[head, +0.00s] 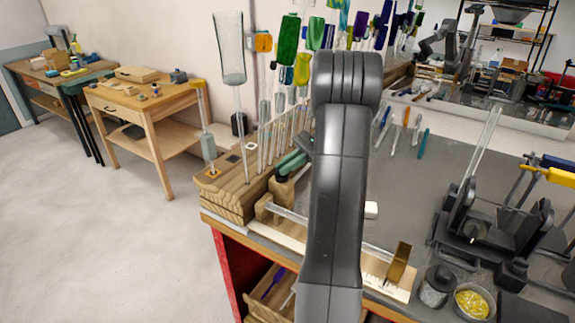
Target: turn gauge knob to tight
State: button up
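A pale wooden board (287,242) at the table's front edge looks like the gauge. A clear rod (290,216) lies along it, between a wooden block (264,207) on the left and an upright brass plate (399,262) on the right. My dark arm stands in front and covers the middle of the board. I cannot make out the knob or its setting; it may be hidden behind the arm. My gripper's fingers are hidden behind the arm too.
A wooden rack (228,197) with tall glass rods and coloured pieces stands left. A black stand (490,235), a grey cup (436,287) and a bowl of yellow bits (472,303) are at right. A small white block (371,210) lies beside the arm. The grey tabletop (405,180) behind is partly clear.

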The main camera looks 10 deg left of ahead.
jog(key=o, duration=0.4)
